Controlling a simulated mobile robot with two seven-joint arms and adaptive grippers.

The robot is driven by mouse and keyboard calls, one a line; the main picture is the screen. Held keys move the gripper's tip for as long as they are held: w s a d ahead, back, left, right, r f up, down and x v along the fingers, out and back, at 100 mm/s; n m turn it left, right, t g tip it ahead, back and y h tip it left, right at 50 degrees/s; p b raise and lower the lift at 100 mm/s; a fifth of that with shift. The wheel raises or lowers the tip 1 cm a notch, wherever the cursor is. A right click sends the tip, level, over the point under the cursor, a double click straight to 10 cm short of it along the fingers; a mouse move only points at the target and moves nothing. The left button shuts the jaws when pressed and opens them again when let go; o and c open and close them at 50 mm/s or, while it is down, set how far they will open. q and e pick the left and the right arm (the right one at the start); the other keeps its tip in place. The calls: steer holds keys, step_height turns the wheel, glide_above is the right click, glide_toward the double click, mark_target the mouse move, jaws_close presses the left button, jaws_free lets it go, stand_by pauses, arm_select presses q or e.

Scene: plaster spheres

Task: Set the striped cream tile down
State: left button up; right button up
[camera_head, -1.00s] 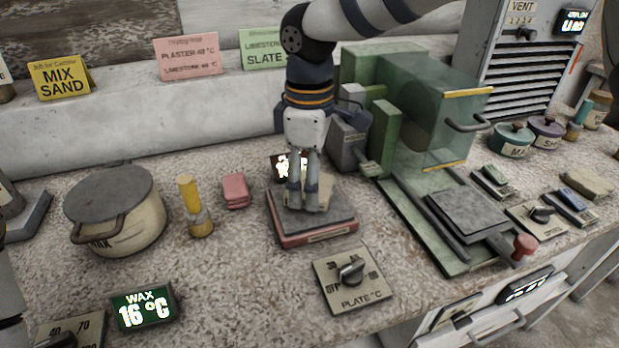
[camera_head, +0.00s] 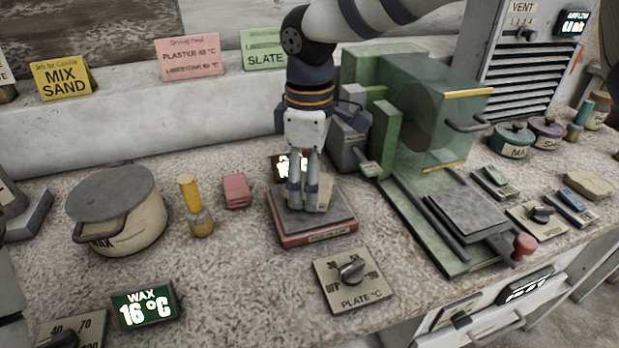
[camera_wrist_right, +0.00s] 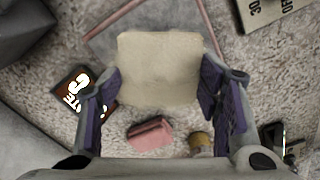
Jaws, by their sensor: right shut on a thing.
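The cream tile (camera_wrist_right: 160,68) is a pale, roughly square slab in the right wrist view, and no stripes can be made out on its visible face. My right gripper (camera_wrist_right: 160,90) is shut on it, with a purple-padded finger at each side. In the head view my right gripper (camera_head: 304,207) points straight down over the dark top of the plate (camera_head: 338,222), and the fingers mostly hide the tile. I cannot tell whether the tile touches the plate top. My left gripper is not in view.
A pink block (camera_head: 236,190), a yellow-handled brush (camera_head: 193,205) and a lidded wax pot (camera_head: 118,212) stand left of the plate. The plate's dial panel (camera_head: 352,280) lies in front. A green machine with a clear guard (camera_head: 440,115) stands close on the right.

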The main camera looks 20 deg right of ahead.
steer(key=shift+f, duration=0.65)
steer(key=o, duration=1.4)
steer(key=shift+r, duration=0.1)
steer(key=shift+r, duration=1.9)
